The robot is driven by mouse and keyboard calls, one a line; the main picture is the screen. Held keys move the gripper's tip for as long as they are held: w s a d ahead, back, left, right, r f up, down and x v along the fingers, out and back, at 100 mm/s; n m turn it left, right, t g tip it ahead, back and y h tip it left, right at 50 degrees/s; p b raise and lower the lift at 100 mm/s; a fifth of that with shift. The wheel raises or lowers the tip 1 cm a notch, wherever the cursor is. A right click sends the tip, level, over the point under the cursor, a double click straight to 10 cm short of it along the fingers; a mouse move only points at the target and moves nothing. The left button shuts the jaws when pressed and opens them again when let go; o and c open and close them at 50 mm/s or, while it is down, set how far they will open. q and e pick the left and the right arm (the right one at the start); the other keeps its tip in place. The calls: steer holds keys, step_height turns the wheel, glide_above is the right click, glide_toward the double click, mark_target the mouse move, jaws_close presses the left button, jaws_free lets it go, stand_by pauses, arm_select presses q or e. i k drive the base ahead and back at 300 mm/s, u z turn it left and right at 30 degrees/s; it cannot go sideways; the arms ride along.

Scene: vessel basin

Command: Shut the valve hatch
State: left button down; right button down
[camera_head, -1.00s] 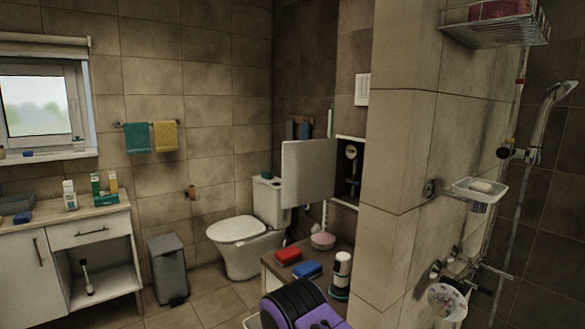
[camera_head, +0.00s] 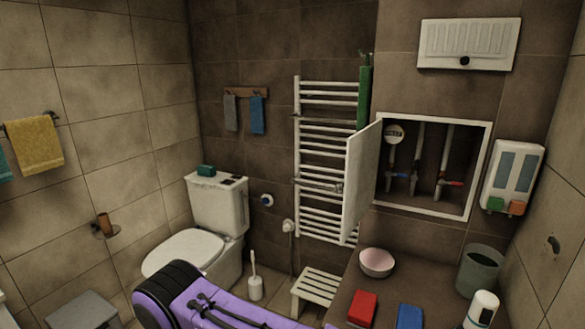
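The valve hatch door (camera_head: 362,182) is a light panel hinged at the left side of a white-framed wall recess (camera_head: 482,170). It stands wide open, swung out from the wall toward me. Inside the recess show a round gauge (camera_head: 394,134), pipes and valves with blue and red handles. A purple and black arm link of mine crosses the bottom left of the view, well below and left of the hatch. Neither of my grippers is in view.
A counter (camera_head: 345,290) below the recess bears a pink bowl (camera_head: 377,262), a red block (camera_head: 362,308), a blue block (camera_head: 409,317), a white bottle (camera_head: 482,309) and a grey bin (camera_head: 480,270). A towel radiator (camera_head: 322,200) stands behind the door. A toilet (camera_head: 185,250) is at left.

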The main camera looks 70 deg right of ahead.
mark_target(362, 156)
steer(key=i, duration=1.35)
steer(key=z, duration=3.65)
steer(key=i, duration=0.5)
steer(key=u, duration=0.05)
